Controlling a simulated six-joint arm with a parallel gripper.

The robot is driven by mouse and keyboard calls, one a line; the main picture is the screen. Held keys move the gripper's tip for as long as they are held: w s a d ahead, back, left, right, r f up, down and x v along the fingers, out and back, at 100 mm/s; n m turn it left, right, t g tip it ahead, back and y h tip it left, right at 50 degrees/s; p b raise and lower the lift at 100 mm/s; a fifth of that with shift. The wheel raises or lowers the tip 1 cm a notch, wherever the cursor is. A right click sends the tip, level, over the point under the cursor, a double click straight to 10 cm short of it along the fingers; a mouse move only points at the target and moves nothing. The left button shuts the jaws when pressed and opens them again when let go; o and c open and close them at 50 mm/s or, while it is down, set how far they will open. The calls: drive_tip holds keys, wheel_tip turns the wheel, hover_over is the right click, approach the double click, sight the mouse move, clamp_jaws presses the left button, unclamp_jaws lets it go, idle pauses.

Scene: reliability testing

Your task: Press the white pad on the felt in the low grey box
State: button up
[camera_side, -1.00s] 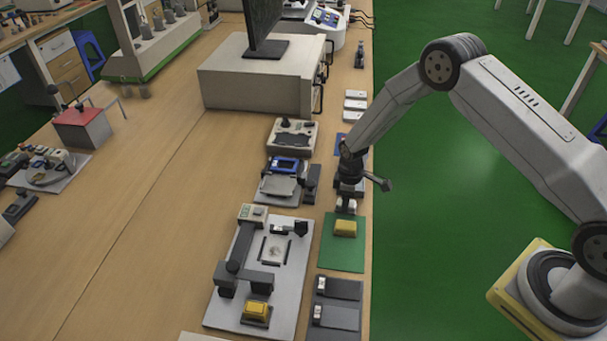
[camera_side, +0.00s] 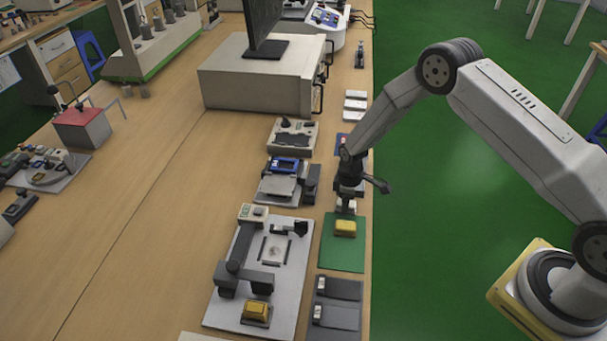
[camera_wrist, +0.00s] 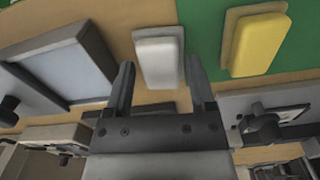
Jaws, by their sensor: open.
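The white pad (camera_wrist: 159,50) shows in the wrist view between my fingertips, beyond them and apart from them. In the side view the white pad (camera_side: 346,207) is partly hidden under my gripper (camera_side: 349,192). My gripper (camera_wrist: 160,63) is open and empty, pointing down above the pad. A low grey box (camera_wrist: 93,45) with a pale blue-grey inside is left of the pad in the wrist view. I cannot tell whether its inside is felt.
A yellow pad (camera_side: 345,228) sits on a green mat (camera_side: 342,256) close by; it also shows in the wrist view (camera_wrist: 257,43). A grey fixture plate (camera_side: 291,295) stands left of the mat. Dark grey blocks (camera_side: 338,289) lie in front. Bare table (camera_side: 150,220) is farther left.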

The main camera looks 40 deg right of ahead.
drive_tip(key=c, duration=0.9)
drive_tip(key=shift+o, duration=0.2)
drive_tip(key=shift+r, duration=0.15)
drive_tip(key=shift+r, duration=2.35)
drive_tip(key=shift+n, duration=0.6)
drive_tip(key=w+d+r, duration=0.3)
drive_tip(key=d+r, duration=0.1)
drive_tip(key=w+d+r, duration=0.2)
drive_tip(key=d, duration=0.1)
drive_tip(key=shift+w+r, duration=0.15)
drive_tip(key=shift+w, duration=0.2)
